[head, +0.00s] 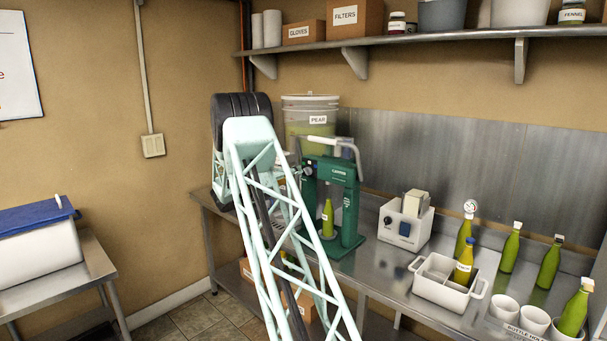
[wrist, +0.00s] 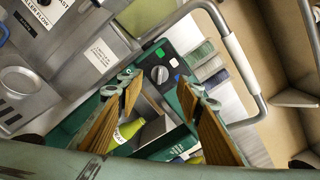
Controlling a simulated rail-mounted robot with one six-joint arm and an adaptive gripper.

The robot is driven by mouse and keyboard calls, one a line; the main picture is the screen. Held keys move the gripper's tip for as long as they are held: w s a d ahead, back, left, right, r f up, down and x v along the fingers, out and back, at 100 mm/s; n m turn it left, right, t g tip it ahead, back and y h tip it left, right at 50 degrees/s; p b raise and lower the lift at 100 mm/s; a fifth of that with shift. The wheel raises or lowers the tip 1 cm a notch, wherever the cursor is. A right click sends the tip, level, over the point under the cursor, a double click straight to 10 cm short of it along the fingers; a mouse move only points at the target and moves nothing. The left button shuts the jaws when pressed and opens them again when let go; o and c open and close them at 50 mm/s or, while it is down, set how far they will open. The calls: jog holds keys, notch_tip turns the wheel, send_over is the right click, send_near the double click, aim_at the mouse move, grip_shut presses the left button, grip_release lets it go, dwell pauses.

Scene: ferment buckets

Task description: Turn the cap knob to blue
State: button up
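The green capping machine (head: 339,185) stands on the steel bench, with a green bottle (head: 327,217) under its head. Its dark round knob (wrist: 160,75) sits on a green panel in the wrist view, with a pale pointer bar across its face. In the head view my arm hides the gripper.
A grey-white tubular handle (wrist: 232,58) arches beside the knob panel. A bucket labelled PEAR (head: 310,115) stands behind the capper. A white box device (head: 405,222), a white caddy (head: 440,288) and several green bottles stand to the right. A shelf (head: 430,38) runs above.

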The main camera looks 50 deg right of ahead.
aim_at(305, 171)
jog(key=shift+s+d, duration=0.2)
jog(key=shift+d, duration=1.6)
jog(key=shift+s+d, duration=0.2)
jog(key=shift+d, duration=1.55)
jog(key=shift+c, duration=0.5)
jog(key=c, duration=0.7)
